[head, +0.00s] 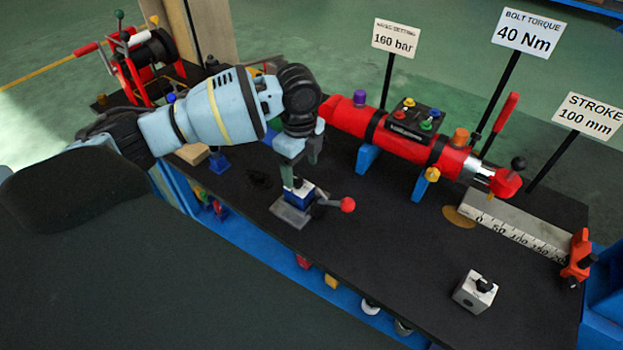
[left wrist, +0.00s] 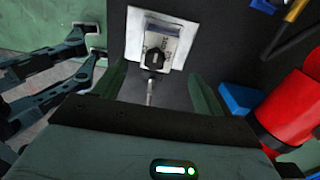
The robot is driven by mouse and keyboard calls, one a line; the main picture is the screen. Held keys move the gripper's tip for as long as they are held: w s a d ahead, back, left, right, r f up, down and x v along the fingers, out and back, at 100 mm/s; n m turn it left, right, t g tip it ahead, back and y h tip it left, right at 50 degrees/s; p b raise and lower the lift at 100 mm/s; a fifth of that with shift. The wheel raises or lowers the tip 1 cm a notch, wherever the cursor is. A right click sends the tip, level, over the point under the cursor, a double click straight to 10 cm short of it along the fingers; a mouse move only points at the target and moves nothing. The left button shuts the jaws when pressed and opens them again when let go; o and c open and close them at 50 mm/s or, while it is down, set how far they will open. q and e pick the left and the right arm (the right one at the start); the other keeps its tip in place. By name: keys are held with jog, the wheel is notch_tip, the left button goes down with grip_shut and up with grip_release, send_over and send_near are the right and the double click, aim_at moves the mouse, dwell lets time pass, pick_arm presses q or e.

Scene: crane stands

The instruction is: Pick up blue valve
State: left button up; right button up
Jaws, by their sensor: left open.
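The blue valve (head: 300,194) is a small blue-and-white block with a dark top and a lever ending in a red ball (head: 347,204). It sits on a pale metal plate (head: 288,214) near the table's front edge. My left gripper (head: 299,172) points down over the valve, open, its fingertips close to the valve's top. In the left wrist view, the valve (left wrist: 157,48) lies ahead of and between the two spread fingers of my left gripper (left wrist: 163,75), with nothing between them. I cannot tell whether a finger touches it. My right gripper is not in view.
A red cylinder (head: 395,137) lies on blue supports behind the valve. A grey box with a black knob (head: 475,292), a ruler block (head: 515,228) and sign posts stand to the right. A red reel (head: 135,55) is at the back left. Dark tabletop between valve and grey box is clear.

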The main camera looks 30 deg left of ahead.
aim_at(300, 187)
pick_arm(q)
jog(key=shift+w, duration=0.3)
jog(key=shift+s, duration=0.4)
jog(key=shift+s+f, duration=0.15)
jog(key=shift+f, duration=1.15)
jog(key=f, duration=0.4)
jog(key=shift+a, duration=0.3)
jog(key=shift+f, duration=0.5)
jog(key=c, duration=1.3)
grip_shut()
jog(key=shift+r, duration=0.1)
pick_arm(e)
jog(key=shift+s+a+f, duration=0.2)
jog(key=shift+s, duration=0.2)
